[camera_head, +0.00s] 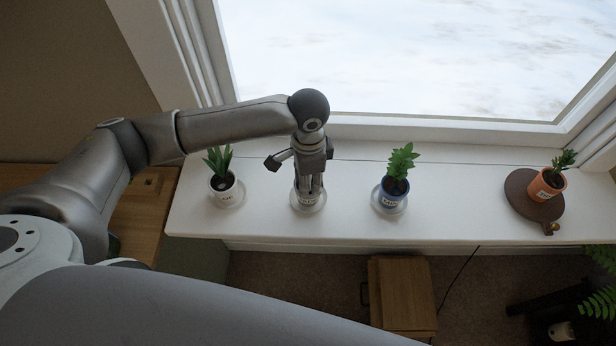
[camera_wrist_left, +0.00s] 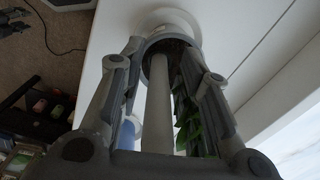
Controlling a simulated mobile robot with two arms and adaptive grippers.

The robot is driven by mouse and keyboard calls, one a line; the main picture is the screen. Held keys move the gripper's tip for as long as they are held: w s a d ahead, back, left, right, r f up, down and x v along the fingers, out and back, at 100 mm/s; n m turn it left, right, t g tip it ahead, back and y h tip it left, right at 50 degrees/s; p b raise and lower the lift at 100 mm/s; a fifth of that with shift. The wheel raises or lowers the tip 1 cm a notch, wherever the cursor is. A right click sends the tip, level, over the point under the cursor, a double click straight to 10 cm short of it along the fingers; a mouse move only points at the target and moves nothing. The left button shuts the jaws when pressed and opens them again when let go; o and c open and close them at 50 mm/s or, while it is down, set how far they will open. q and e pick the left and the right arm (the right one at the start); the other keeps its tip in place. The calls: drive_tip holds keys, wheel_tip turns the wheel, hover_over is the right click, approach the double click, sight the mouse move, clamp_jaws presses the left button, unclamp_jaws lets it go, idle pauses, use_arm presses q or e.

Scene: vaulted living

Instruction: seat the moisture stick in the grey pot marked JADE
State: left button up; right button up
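The pot under my left gripper (camera_head: 308,190) stands on a white saucer (camera_head: 308,208) on the sill. Its label is too small and covered to read. In the left wrist view the moisture stick (camera_wrist_left: 158,105) is a pale rod between the fingers, its far end inside the rim of the pot (camera_wrist_left: 165,45). How deep it sits cannot be told. The left gripper (camera_wrist_left: 165,60) points down with its fingers either side of the stick, and gaps show between them. The stick is mostly hidden in the head view. I make out no right gripper.
On the white sill (camera_head: 265,220) a white pot (camera_head: 224,195) stands to the left. A blue pot (camera_head: 390,194) stands to the right, and an orange pot (camera_head: 547,184) sits on a dark round board (camera_head: 520,200). The window is behind. A wooden cabinet (camera_head: 402,290) stands below.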

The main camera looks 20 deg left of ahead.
use_arm(q)
drive_tip(key=shift+r, duration=0.15)
wheel_tip(320, 180, up, 12)
drive_tip(key=shift+r+b, duration=0.15)
drive_tip(key=shift+b, duration=0.9)
